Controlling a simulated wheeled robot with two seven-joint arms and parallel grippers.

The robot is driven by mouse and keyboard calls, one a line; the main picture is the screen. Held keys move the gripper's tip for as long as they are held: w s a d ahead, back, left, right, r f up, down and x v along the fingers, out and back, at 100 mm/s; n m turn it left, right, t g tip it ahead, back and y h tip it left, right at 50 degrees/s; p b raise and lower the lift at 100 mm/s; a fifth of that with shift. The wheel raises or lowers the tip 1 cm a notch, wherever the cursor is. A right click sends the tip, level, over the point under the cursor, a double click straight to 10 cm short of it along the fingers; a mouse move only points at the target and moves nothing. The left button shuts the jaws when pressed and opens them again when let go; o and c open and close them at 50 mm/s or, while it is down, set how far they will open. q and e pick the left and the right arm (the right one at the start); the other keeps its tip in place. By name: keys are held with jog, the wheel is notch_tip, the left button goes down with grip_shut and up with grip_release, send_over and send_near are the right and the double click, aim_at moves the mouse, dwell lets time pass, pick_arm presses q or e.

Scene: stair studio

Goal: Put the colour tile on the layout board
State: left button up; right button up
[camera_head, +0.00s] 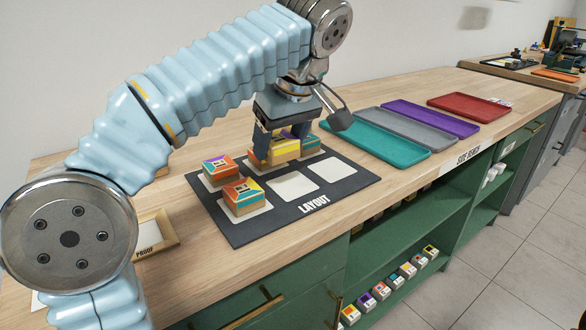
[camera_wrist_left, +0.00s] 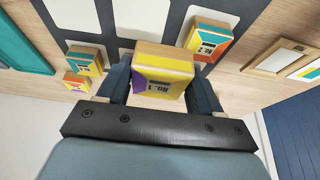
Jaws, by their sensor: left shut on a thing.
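My left gripper (camera_head: 282,147) is shut on a yellow, purple and white colour tile (camera_head: 286,150), also seen between its fingers in the left wrist view (camera_wrist_left: 163,75). The tile is over the back middle part of the black layout board (camera_head: 345,188); I cannot tell whether it touches the board. Two orange-and-teal tiles, one at the back left (camera_head: 220,167) and one at the front left (camera_head: 243,198), sit on the board. Another tile (camera_head: 311,146) shows just right of the gripper. Two white cells (camera_head: 295,186) in the front row are bare. My right gripper is not in view.
A teal tray (camera_head: 375,138), grey tray (camera_head: 420,128), purple tray (camera_head: 430,115) and red tray (camera_head: 468,108) lie right of the board. A proof frame (camera_head: 157,232) is at the left. Several small boxes (camera_head: 382,290) stand on a shelf below the counter.

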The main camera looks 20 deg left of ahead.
aim_at(290, 183)
pick_arm(q)
jog(key=w+f, duration=0.2)
jog(key=f, duration=0.1)
jog(key=shift+w+d, duration=0.1)
jog(key=shift+d, duration=0.1)
jog(key=shift+w+d+f+b, duration=0.1)
jog(key=shift+w+f, duration=0.15)
jog(key=shift+f, duration=0.6)
jog(key=shift+w+d+f+b, duration=0.1)
jog(key=shift+w+f, duration=0.2)
jog(key=shift+f, duration=0.5)
jog(key=shift+w+f+b, duration=0.1)
jog(key=shift+w+f, duration=0.15)
jog(key=shift+f, duration=0.6)
jog(key=shift+f, duration=0.15)
jog(key=o, duration=1.2)
jog(key=shift+d+r, duration=0.1)
jog(key=shift+r, duration=0.4)
jog(key=shift+p+v, duration=0.85)
jog(key=shift+v, duration=4.85)
